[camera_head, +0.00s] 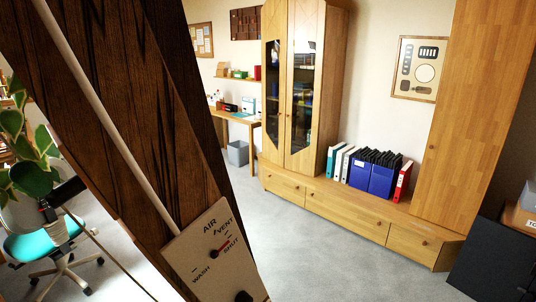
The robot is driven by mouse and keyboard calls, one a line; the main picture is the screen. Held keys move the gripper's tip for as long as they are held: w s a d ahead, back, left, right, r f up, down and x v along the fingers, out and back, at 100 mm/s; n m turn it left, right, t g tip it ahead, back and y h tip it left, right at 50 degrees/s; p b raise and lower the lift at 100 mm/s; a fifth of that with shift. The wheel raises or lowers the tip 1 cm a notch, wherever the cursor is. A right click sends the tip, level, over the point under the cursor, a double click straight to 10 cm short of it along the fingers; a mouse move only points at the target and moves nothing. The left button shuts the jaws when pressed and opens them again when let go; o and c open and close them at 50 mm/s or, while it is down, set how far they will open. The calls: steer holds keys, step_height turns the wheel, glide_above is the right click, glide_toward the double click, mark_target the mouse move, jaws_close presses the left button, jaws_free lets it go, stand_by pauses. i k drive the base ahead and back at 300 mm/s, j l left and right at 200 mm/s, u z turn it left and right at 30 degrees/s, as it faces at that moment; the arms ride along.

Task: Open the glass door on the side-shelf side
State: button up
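A tall wooden cabinet (329,95) stands at the upper middle, with two narrow glass doors side by side. The left glass door (272,85) and the right glass door (303,90) both look shut. Small knobs sit near their meeting edges, at about mid-height. Dim items show through the glass of the right door. A small wall shelf (237,79) with boxes is left of the cabinet. To its right, a low wooden unit (345,218) bears binders. I cannot make out my gripper; a dark jointed piece (66,190) at the left is unclear.
A large dark timber brace (125,110) with a vent panel (213,250) slants across the near left and hides much. A teal chair (45,242) and plant (28,140) are at far left. Grey floor (310,260) is clear before the cabinet.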

mark_target(274, 13)
steer(key=i+l+z, duration=0.75)
steer(key=l, duration=0.2)
steer(key=i+l+z, duration=0.25)
steer(key=i+z, duration=0.15)
steer(key=i+j+u, duration=0.15)
steer(key=i+u, duration=0.3)
steer(key=i, duration=0.2)
steer(key=i+l+u, duration=0.1)
steer(key=i+u, duration=0.35)
steer(key=i, duration=0.2)
steer(key=i+l+u, duration=0.3)
steer(key=i+u, duration=0.15)
steer(key=i, duration=0.2)
steer(key=i+u, duration=0.3)
steer(key=i, duration=1.85)
steer(key=i+j+z, duration=0.1)
steer(key=i, duration=0.3)
steer(key=i+j, duration=0.25)
steer(key=i, duration=0.15)
steer(key=i+j+z, duration=0.15)
steer(key=i, duration=0.25)
